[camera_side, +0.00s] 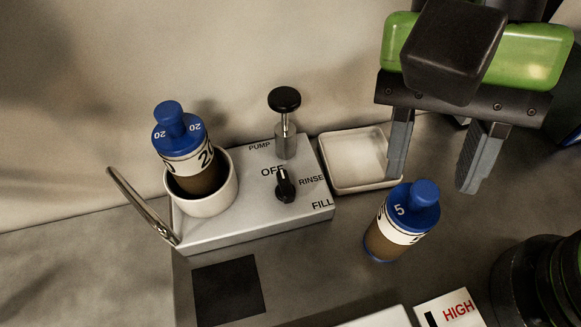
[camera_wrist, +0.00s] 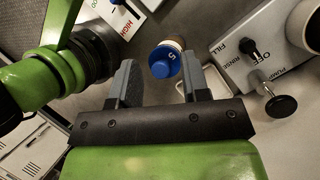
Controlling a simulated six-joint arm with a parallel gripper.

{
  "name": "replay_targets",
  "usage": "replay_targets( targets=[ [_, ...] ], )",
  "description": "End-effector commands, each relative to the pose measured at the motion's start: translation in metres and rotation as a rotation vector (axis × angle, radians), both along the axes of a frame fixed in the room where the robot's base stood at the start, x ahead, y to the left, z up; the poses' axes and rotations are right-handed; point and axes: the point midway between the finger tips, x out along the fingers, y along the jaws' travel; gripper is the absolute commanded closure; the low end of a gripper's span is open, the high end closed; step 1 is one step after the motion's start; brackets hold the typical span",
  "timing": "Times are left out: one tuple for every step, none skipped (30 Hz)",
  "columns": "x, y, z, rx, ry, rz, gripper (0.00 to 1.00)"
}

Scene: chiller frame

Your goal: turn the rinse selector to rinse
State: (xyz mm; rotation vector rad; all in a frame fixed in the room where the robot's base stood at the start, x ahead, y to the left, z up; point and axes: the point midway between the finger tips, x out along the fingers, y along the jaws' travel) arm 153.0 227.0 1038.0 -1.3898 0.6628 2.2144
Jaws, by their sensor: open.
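The rinse selector is a small black knob (camera_side: 285,186) on the grey sloped panel (camera_side: 215,228), with OFF, RINSE and FILL printed around it. Its narrow end appears to point up toward OFF. In the wrist view the knob (camera_wrist: 248,47) is at the upper right, beside the labels. My gripper (camera_side: 437,160) is open and empty, raised to the right of the panel, apart from the knob. The wrist view shows its two grey fingers (camera_wrist: 156,65) spread, with a blue-capped bottle in view between them.
The blue-capped bottle marked 5 (camera_side: 398,225) stands right of the panel. A bottle marked 20 (camera_side: 185,150) sits in a white cup (camera_side: 225,194). The black-topped pump plunger (camera_side: 285,101) rises behind the knob. A white tray (camera_side: 337,185) lies beside the panel.

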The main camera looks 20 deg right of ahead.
Motion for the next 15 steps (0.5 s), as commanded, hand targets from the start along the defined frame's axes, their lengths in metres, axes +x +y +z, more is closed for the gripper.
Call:
replay_targets(
  targets=[
    [0.004,0.017,-0.017,-0.030,-0.001,0.059,0.57],
    [0.010,0.026,-0.025,-0.034,-0.023,0.106,0.57],
    [0.023,0.038,-0.034,-0.029,-0.074,0.183,0.57],
    [0.033,0.045,-0.040,-0.020,-0.118,0.242,0.57],
    [0.043,0.051,-0.044,-0.010,-0.160,0.301,0.57],
    [0.056,0.059,-0.049,0.002,-0.216,0.377,0.57],
    [0.065,0.065,-0.052,0.008,-0.254,0.428,0.57],
    [0.073,0.070,-0.055,0.014,-0.289,0.476,0.57],
    [0.082,0.075,-0.058,0.019,-0.329,0.530,0.57],
    [0.088,0.078,-0.059,0.021,-0.356,0.564,0.57],
    [0.092,0.081,-0.060,0.025,-0.377,0.594,0.57],
    [0.097,0.084,-0.062,0.025,-0.399,0.624,0.57],
    [0.100,0.086,-0.062,0.026,-0.412,0.642,0.57],
    [0.102,0.087,-0.063,0.026,-0.422,0.655,0.57],
    [0.104,0.088,-0.065,0.026,-0.429,0.666,0.57]
  ],
)
